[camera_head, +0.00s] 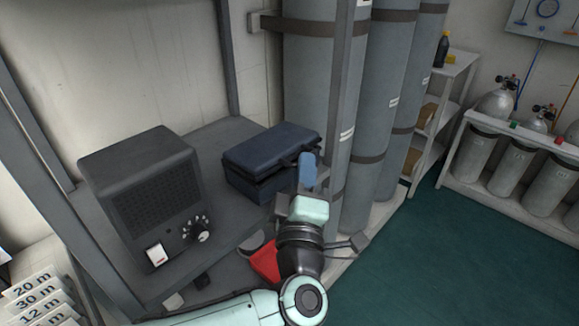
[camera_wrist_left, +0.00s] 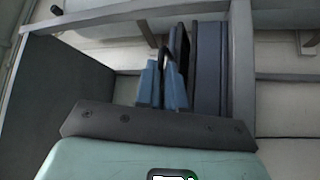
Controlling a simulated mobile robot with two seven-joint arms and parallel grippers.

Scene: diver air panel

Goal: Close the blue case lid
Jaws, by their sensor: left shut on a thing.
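The blue case (camera_head: 258,182) stands on the grey shelf, beside the dark radio-like box. Its lid (camera_head: 272,147) lies over the body with a dark gap along the front, so it looks not fully down. My left gripper (camera_head: 307,172) is at the case's right end, its blue fingers pointing up. In the left wrist view the fingers (camera_wrist_left: 163,84) are close together on a thin dark curved part, which looks like the lid's handle. The case (camera_wrist_left: 208,70) shows just right of them there. My right gripper is in neither view.
The dark box (camera_head: 155,195) with knobs fills the shelf's left part. A grey upright post (camera_head: 343,110) and tall grey cylinders (camera_head: 385,100) stand close right of the case. A red object (camera_head: 266,262) lies below, behind my arm. Green floor at right is clear.

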